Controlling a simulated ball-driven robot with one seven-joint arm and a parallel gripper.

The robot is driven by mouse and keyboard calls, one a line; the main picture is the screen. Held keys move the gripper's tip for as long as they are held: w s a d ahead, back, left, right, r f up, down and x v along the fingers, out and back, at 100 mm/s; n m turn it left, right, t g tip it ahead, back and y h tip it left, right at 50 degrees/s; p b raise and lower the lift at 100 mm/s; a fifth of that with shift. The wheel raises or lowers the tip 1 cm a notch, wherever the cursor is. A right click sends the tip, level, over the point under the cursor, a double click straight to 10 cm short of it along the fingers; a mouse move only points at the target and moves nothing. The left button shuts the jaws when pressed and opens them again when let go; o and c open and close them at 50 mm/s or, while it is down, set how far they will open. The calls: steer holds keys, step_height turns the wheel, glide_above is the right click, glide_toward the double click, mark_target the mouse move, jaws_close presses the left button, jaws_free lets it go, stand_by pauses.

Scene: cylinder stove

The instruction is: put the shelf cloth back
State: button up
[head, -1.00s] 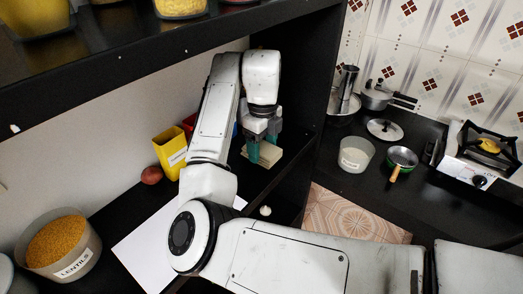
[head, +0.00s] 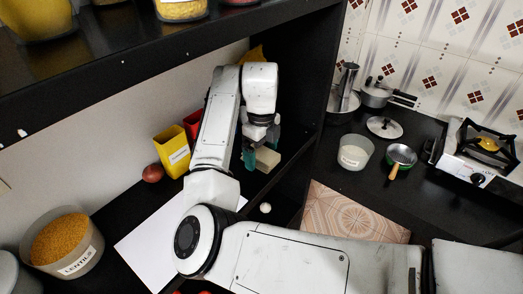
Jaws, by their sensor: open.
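My gripper (head: 261,147), with teal fingertips, is open and points down inside the shelf, near its right end. A small pale beige block-like thing (head: 268,159) lies just below and between the fingertips; I cannot tell if they touch it. I cannot tell for sure which thing is the shelf cloth. A yellow-orange, loose-looking thing (head: 256,52) shows partly behind my arm at the back of the shelf; the arm hides most of it. A flat white sheet (head: 148,246) lies on the lower shelf, partly under my arm.
A yellow box (head: 172,152), a red box (head: 193,124) and a reddish round item (head: 153,173) stand by the wall. The lentils tub (head: 62,243) is at left. The upper shelf (head: 130,62) overhangs. A white knob (head: 265,208) sits at the front edge. A counter with a stove (head: 478,150) is at right.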

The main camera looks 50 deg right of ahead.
mark_target(262, 154)
step_height(262, 154, up, 8)
steer(key=shift+f+b, duration=0.1)
steer(key=shift+b, duration=0.3)
stand_by(0.7)
